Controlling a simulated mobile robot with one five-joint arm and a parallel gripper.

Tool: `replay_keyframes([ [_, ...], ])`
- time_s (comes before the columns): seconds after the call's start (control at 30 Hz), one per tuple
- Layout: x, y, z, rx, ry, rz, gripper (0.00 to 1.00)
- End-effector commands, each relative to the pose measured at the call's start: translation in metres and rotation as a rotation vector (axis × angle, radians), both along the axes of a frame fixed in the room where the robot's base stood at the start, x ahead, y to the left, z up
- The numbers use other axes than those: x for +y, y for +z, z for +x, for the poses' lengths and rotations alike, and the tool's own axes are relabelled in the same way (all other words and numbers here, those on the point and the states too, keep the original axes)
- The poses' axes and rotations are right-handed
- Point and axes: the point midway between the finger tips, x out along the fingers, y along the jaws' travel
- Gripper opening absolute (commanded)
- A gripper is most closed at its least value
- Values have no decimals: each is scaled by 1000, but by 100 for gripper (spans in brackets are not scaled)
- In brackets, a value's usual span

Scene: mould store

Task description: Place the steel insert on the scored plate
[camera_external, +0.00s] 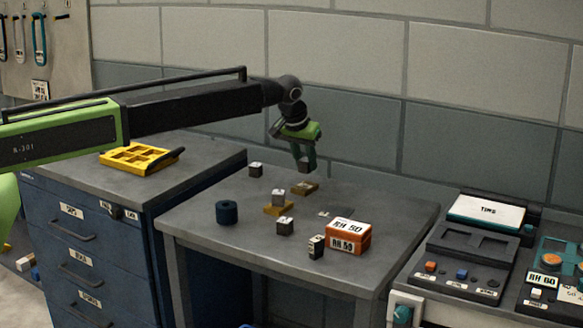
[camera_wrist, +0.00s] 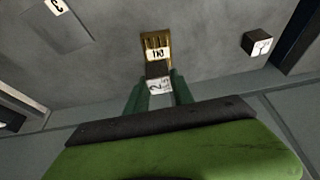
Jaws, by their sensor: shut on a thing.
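My gripper (camera_external: 304,165) is shut on a small dark block with a pale marked face, which looks like the steel insert (camera_wrist: 158,78). It holds the block above the back of the grey table. A brass-coloured plate with grooves across it (camera_wrist: 156,42), apparently the scored plate, lies just beyond the held block in the wrist view. In the external view this plate (camera_external: 305,188) lies flat below the gripper. The block hides part of the plate's near end in the wrist view. I cannot tell the exact gap between them.
A second brass plate (camera_external: 270,209) bears a block (camera_external: 279,197). Another block (camera_external: 256,169) stands back left, also seen in the wrist view (camera_wrist: 257,43). More blocks (camera_external: 285,226), a dark blue cylinder (camera_external: 227,212) and an orange box (camera_external: 345,241) stand nearer the front.

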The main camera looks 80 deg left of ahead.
Motion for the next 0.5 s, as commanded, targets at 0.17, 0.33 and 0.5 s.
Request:
replay_keyframes([
  [0.17,6,-3,1,-1,0,-1,0],
  [0.33,5,-25,1,0,0,0,0],
  [0.5,5,-47,1,0,0,0,0],
])
